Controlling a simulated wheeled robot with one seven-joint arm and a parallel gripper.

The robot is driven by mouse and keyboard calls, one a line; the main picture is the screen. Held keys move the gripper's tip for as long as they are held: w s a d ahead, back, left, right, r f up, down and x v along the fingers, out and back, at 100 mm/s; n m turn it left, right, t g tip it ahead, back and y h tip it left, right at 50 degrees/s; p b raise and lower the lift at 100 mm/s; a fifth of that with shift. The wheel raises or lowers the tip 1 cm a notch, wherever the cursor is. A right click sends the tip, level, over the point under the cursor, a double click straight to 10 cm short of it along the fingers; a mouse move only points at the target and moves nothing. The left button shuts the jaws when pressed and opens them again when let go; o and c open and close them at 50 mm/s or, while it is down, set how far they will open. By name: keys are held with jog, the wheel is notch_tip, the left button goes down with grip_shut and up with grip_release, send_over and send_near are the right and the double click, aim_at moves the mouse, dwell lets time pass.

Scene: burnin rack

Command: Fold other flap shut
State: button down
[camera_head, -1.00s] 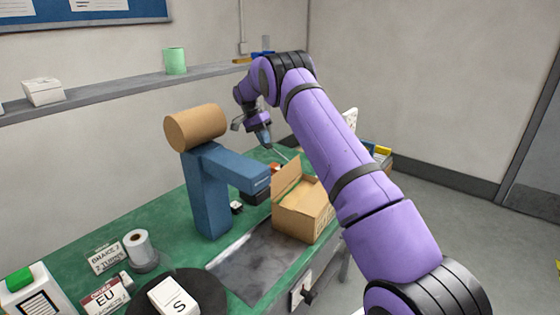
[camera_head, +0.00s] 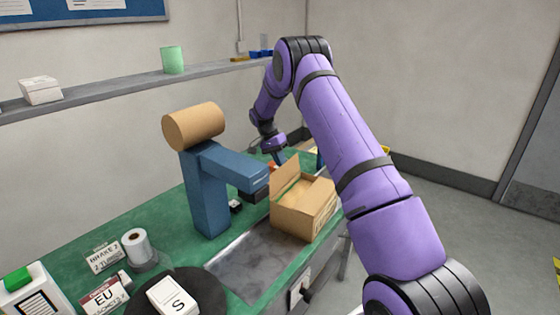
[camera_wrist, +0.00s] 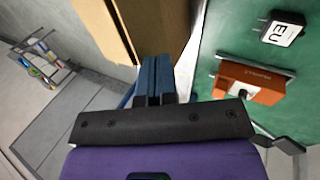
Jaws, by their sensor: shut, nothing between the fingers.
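A cardboard box (camera_head: 306,213) stands on the front edge of the green bench, beside the blue tape stand. One flap (camera_head: 285,177) stands up on its far left side. Part of its top looks open, and the inside shows. My gripper (camera_head: 279,158) is just behind the raised flap, pointing down, its tips partly hidden by the flap. In the wrist view my gripper (camera_wrist: 154,80) is shut and empty, with the blue fingers together close to the cardboard (camera_wrist: 150,25). I cannot tell whether they touch it.
The blue tape stand (camera_head: 206,190) with a brown roll stands left of the box. A shelf (camera_head: 120,87) runs along the wall.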

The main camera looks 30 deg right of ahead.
dwell(0.4)
jog(key=shift+s+d+r, duration=0.15)
jog(key=shift+s, duration=0.1)
